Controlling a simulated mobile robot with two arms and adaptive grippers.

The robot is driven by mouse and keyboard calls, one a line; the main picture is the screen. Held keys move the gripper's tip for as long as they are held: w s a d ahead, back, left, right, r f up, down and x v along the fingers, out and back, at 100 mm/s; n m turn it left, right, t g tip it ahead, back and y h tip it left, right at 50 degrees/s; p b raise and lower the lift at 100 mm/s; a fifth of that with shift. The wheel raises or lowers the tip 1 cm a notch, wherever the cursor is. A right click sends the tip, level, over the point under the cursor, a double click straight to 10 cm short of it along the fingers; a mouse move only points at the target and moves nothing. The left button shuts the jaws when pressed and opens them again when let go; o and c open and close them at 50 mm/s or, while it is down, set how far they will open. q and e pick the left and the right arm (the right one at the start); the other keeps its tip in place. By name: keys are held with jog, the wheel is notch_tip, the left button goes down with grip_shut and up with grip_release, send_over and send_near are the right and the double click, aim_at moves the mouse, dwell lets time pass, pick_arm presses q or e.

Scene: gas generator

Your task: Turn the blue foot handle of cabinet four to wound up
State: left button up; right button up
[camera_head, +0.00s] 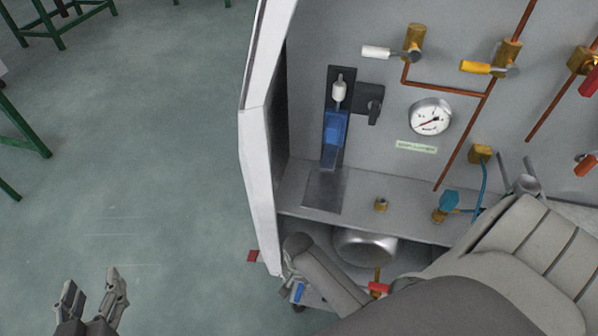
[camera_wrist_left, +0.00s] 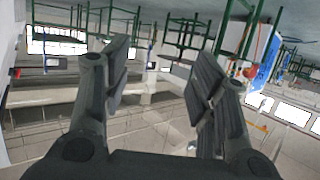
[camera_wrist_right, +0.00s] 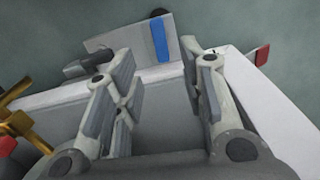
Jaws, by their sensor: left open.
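A small blue part (camera_head: 299,291) on a grey plate sits low by the cabinet's front corner; it looks like the blue foot handle. In the right wrist view it shows as a blue strip (camera_wrist_right: 160,39) beyond the white cabinet edge (camera_wrist_right: 185,75). My right gripper (camera_wrist_right: 163,88) is open and empty, with the strip beyond its fingers. In the head view my right arm partly covers this corner, and its fingers are hard to make out. My left gripper (camera_head: 92,288) is open and empty over the floor, left of the cabinet; its fingers show in the left wrist view (camera_wrist_left: 160,85).
The cabinet's white side wall (camera_head: 258,170) stands close to my right arm. Inside are a gauge (camera_head: 430,117), brass valves, a blue knob (camera_head: 449,200) and a silver cylinder (camera_head: 365,245). A red block (camera_head: 253,256) is by the wall's foot. The floor left is open.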

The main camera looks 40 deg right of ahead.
jog(key=b, duration=0.2)
send_over(299, 292)
notch_tip(299, 292, down, 4)
jog(key=shift+f, duration=0.15)
notch_tip(299, 292, down, 4)
jog(key=shift+r+b, duration=0.1)
jog(key=shift+b, duration=1.15)
jog(key=shift+f, duration=0.25)
pick_arm(q)
jog(key=s+r+t+h, duration=0.2)
jog(key=r+t, duration=0.4)
jog(key=r, duration=0.3)
jog(key=s+d+r+t+h, duration=0.1)
jog(key=s+r+t+h, duration=0.1)
jog(key=r+t, duration=0.5)
notch_tip(299, 292, up, 3)
jog(key=shift+s+d+r+h, duration=0.15)
jog(key=shift+s+d+h, duration=0.05)
jog(key=shift+s+h, duration=0.25)
pick_arm(e)
jog(key=shift+c, duration=0.3)
grip_shut()
